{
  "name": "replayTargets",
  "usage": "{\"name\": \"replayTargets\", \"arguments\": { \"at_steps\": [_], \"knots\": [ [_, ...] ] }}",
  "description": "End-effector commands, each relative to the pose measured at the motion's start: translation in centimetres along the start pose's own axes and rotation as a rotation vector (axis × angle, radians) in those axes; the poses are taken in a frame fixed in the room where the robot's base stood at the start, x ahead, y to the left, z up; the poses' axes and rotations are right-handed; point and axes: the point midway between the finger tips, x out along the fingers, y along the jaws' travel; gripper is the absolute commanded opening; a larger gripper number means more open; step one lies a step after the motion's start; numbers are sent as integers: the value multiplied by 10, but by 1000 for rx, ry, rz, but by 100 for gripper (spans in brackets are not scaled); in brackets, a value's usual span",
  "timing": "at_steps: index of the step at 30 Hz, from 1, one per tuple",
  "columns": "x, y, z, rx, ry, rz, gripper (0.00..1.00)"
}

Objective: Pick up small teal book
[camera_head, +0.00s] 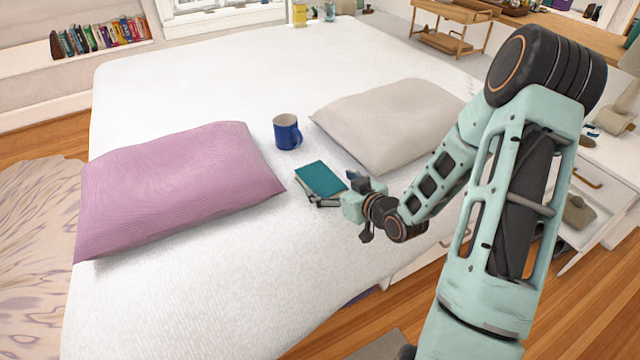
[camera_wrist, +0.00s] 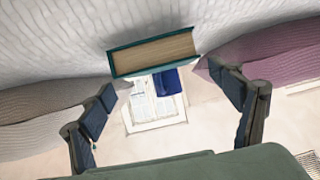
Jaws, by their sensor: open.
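The small teal book (camera_head: 320,178) lies on the white bed between the purple pillow and the pale pillow. In the wrist view the teal book (camera_wrist: 152,52) shows its cream page edge and teal cover, in the upper middle. My gripper (camera_head: 334,192) is low over the bed at the book's near right side. In the wrist view my gripper (camera_wrist: 167,87) is open, with one dark finger on each side and nothing held between them. The book appears just beyond the fingertips, roughly in line with the gap. Whether a finger touches it I cannot tell.
A blue mug (camera_head: 287,132) stands on the bed (camera_head: 230,75) behind the book. The purple pillow (camera_head: 175,188) is to the left, the pale pillow (camera_head: 388,122) to the right. The bed is clear in front. A white nightstand (camera_head: 600,165) stands at the right.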

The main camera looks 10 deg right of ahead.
Motion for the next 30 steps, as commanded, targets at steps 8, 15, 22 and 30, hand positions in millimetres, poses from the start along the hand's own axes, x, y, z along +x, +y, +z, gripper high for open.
{"name": "replayTargets", "arguments": {
  "at_steps": [8,15,22,30],
  "knots": [
    [35,-3,6,-2,1,-2,84],
    [54,-2,4,-2,0,0,84],
    [54,-2,4,-1,0,0,80],
    [54,-2,4,-1,-1,1,50]
  ]
}}
